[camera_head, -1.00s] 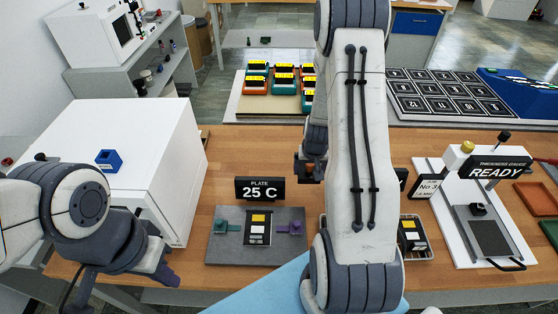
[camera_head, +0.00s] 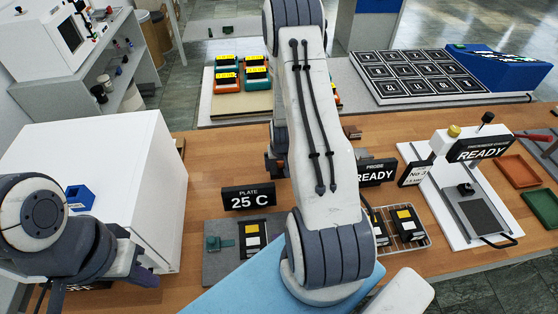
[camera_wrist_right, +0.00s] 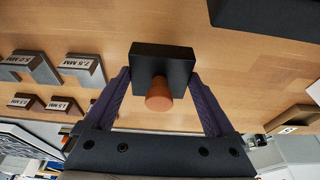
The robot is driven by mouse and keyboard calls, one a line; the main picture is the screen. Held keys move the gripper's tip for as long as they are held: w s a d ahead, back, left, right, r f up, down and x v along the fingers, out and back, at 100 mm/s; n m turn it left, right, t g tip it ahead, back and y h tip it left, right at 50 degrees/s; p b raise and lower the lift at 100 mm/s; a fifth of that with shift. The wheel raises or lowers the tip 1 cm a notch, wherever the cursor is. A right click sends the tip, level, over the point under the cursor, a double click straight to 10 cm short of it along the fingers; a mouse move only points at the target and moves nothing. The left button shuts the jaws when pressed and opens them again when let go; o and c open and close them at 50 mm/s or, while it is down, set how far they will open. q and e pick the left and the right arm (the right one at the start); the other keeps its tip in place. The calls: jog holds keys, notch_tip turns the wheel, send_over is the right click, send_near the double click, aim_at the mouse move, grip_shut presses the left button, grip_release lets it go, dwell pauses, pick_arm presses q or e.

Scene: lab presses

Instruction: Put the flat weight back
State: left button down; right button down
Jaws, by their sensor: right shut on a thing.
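The flat weight (camera_wrist_right: 176,66) is a black block with a copper-coloured knob (camera_wrist_right: 159,97). In the right wrist view my right gripper (camera_wrist_right: 163,80) has its two purple fingers on either side of it and is shut on it, above the wooden table. In the head view my right arm largely hides this gripper; a dark part of it shows left of the arm. My left gripper (camera_head: 98,284) is at the lower left in front of the white box, with its purple fingers apart and nothing seen between them.
The grey plate (camera_head: 218,262) with its "25 C" sign (camera_head: 248,197) is partly behind my right arm. A wire rack (camera_head: 424,243) holds black packs. The thickness gauge (camera_head: 480,215) stands at the right. Metal blocks marked in mm (camera_wrist_right: 82,67) lie left in the wrist view.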

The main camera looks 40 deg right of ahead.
aim_at(280, 169)
notch_tip(280, 169, down, 4)
jog(key=shift+r+p, duration=0.25)
jog(key=shift+p, duration=0.3)
jog(key=shift+f, duration=0.2)
jog(key=shift+f, duration=0.1)
grip_release()
jog(key=shift+a, duration=0.1)
jog(key=shift+s, duration=0.1)
